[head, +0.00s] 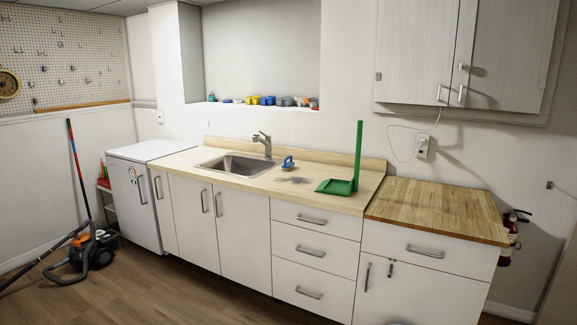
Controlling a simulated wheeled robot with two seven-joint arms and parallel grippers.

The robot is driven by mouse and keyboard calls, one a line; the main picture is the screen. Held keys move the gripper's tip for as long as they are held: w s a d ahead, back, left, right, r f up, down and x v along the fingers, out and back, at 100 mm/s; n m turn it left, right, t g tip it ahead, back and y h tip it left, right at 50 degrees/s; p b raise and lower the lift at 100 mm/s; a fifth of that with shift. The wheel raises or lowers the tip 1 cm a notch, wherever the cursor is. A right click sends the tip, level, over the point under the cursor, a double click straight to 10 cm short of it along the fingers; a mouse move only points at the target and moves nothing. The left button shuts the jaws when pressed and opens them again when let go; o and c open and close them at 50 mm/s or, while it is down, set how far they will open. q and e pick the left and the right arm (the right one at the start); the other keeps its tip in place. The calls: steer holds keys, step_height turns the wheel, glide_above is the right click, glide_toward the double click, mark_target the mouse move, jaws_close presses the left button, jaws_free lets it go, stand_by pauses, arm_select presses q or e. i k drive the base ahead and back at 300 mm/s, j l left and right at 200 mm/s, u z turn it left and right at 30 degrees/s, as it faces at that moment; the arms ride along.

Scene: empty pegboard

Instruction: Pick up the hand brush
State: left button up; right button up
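A small blue hand brush (288,162) with a raised handle sits on the light wooden countertop (230,181), just right of the sink. A dark grey smudge (292,180) lies on the counter in front of it. A green dustpan (335,186) with a tall upright green handle stands to the right on the same counter, apart from the brush. Neither of my grippers is in view.
A sink (236,165) with a tap (263,143) lies left of the brush. A bare butcher-block top (437,208) is at right. A vacuum cleaner (94,249) stands on the floor at left. The floor before the cabinets looks clear.

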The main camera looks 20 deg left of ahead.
mark_target(287, 166)
steer(key=i+j+z, duration=0.1)
steer(key=j, duration=0.25)
steer(key=i+j+z, duration=0.1)
steer(key=i+j, duration=0.15)
steer(key=j, duration=0.15)
steer(key=i+j+z, duration=0.1)
steer(key=j, duration=0.3)
steer(key=i+j, duration=0.25)
steer(key=j, duration=0.15)
steer(key=i+j+z, duration=0.15)
steer(key=j, duration=0.3)
steer(key=i+j+z, duration=0.1)
steer(key=j, duration=0.3)
steer(key=i+j+z, duration=0.1)
steer(key=j, duration=0.35)
steer(key=i+j+z, duration=0.1)
steer(key=j, duration=0.35)
